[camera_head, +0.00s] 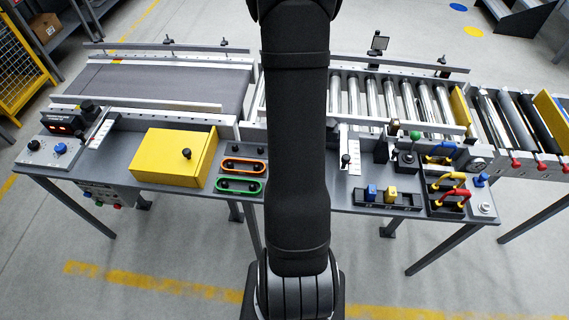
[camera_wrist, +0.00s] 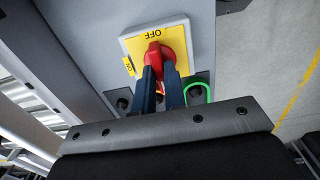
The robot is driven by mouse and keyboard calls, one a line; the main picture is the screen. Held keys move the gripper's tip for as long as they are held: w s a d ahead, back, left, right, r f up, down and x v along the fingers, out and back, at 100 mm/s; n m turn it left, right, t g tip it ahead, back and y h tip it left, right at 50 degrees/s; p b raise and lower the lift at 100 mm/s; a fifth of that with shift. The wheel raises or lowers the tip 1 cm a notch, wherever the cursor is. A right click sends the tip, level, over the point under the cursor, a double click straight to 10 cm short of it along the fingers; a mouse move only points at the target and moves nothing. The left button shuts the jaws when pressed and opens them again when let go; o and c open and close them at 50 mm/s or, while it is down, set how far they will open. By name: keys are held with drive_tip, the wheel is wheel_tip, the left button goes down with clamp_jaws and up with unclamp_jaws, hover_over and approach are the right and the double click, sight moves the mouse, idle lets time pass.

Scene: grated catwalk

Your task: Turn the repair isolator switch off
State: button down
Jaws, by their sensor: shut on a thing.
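The isolator switch shows in the wrist view as a red rotary handle (camera_wrist: 155,50) on a square yellow plate (camera_wrist: 180,34) with a pale grey surround. The word OFF appears upside down at the plate's top edge, and a small yellow label sits at its left edge. My gripper (camera_wrist: 160,72) is shut on the red handle, one dark finger on each side. The handle runs roughly up and down in the picture, its upper end below OFF; the fingers hide its lower part. In the head view my arm covers the switch and my gripper.
A green-rimmed handle (camera_wrist: 205,94) lies close right of my fingers. In the head view, a yellow box (camera_head: 174,157) and orange-rimmed handle (camera_head: 243,166) stand left of my arm. Blue and yellow rockers (camera_head: 390,194) and a joystick (camera_head: 407,157) stand right. Rollers (camera_head: 390,95) run behind.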

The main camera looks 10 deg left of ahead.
drive_tip(key=c, duration=1.5)
unclamp_jaws()
drive_tip(key=shift+r, duration=0.15)
wheel_tip(320, 180, up, 17)
drive_tip(key=shift+r, duration=0.1)
wheel_tip(320, 180, down, 18)
drive_tip(key=shift+r, duration=0.25)
